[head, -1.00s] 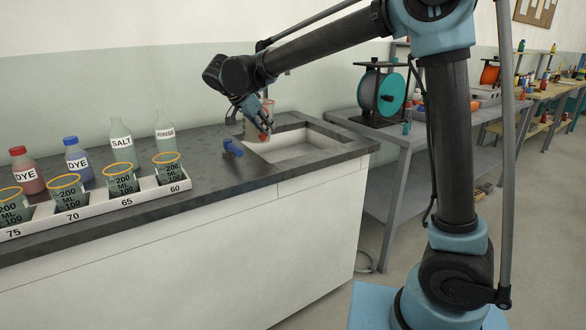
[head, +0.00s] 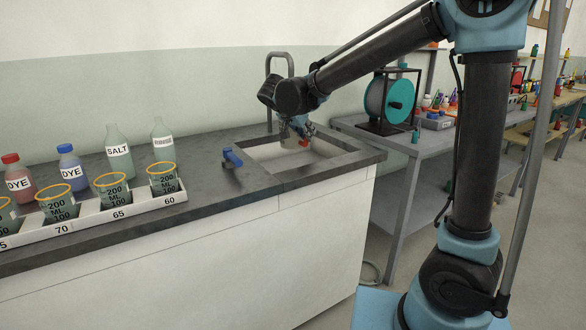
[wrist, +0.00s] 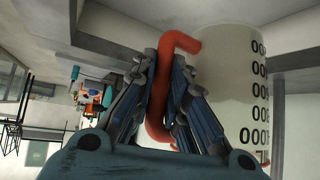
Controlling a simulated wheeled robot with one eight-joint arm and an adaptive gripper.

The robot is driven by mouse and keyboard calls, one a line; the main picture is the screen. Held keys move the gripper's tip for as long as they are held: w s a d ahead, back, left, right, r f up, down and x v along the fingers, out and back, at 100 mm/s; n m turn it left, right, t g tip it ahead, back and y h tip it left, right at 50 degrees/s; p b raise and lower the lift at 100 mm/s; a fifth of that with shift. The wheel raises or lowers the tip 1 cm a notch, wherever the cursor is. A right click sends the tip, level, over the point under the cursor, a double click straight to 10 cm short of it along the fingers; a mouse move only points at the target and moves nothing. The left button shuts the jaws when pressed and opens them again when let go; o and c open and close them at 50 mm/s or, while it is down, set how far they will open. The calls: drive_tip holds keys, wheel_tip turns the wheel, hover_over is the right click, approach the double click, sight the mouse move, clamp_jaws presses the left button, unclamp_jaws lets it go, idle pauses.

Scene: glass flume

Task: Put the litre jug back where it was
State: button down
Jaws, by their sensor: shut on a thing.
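The litre jug (wrist: 235,85) is a pale cylinder with black graduation marks and a red handle (wrist: 158,95), large in the wrist view. My gripper (wrist: 170,75) is shut on the red handle, with the jug's body beside the fingers. In the head view my gripper (head: 303,128) points down at the sink (head: 262,152), and the jug (head: 286,131) shows partly behind it over the basin's back part. Whether the jug touches the sink cannot be told.
A tap (head: 269,90) rises behind the sink. A blue object (head: 232,157) lies left of the basin. A white rack (head: 145,207) of beakers stands on the bench, with labelled bottles (head: 119,155) behind.

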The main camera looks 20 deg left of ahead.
drive_tip(key=f, duration=0.6)
drive_tip(key=shift+a, duration=0.2)
drive_tip(key=shift+s+f, duration=0.1)
drive_tip(key=shift+f, duration=1.8)
drive_tip(key=c, duration=1.6)
unclamp_jaws()
drive_tip(key=shift+f, duration=0.1)
drive_tip(key=v, duration=1.2)
drive_tip(key=shift+d, duration=0.1)
